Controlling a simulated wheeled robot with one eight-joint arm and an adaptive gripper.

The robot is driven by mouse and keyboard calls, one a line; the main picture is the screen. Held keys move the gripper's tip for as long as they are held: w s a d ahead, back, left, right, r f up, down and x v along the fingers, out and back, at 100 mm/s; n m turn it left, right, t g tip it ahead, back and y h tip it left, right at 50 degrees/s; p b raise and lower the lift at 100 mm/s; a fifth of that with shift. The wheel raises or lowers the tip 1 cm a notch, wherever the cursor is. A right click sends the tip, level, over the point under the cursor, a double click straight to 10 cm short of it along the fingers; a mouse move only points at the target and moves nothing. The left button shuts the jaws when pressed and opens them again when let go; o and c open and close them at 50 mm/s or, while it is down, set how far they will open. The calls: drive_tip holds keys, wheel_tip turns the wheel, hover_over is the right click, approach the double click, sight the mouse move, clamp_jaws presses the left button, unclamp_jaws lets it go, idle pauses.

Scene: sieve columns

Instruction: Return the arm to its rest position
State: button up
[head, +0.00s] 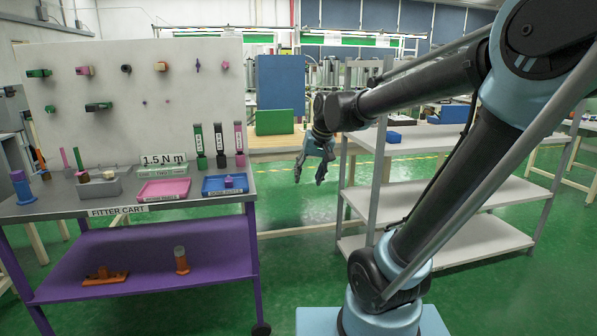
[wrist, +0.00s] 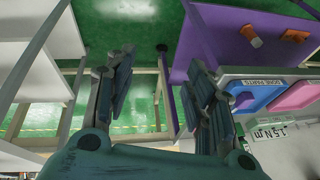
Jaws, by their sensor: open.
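My gripper (head: 311,172) hangs at the end of my raised arm in the head view, in the gap between the fitter cart and the white shelf rack. Its fingers point down and are spread apart. In the wrist view both fingers of my gripper (wrist: 160,95) show with green floor and a wooden frame between them, and nothing is held. My arm comes in from the right side of the head view and reaches across in front of the rack.
The fitter cart (head: 118,210) stands left, with a pink tray (head: 163,190), a blue tray (head: 225,185) and a pegboard (head: 130,80). Its purple lower shelf (head: 150,258) holds orange parts. The white shelf rack (head: 470,215) stands right. Green floor is clear between them.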

drive_tip(key=s+d+f+h, duration=0.1)
drive_tip(key=s+d+f, duration=0.6)
drive_tip(key=s+d, duration=0.1)
drive_tip(key=s+d+f+m+g+h, duration=0.1)
drive_tip(key=s+d+f, duration=0.6)
drive_tip(key=s, duration=0.4)
drive_tip(key=shift+d+h, duration=0.3)
drive_tip(key=shift+d, duration=0.15)
drive_tip(key=shift+w+f, duration=0.2)
drive_tip(key=shift+w, duration=0.2)
drive_tip(key=shift+a, duration=0.15)
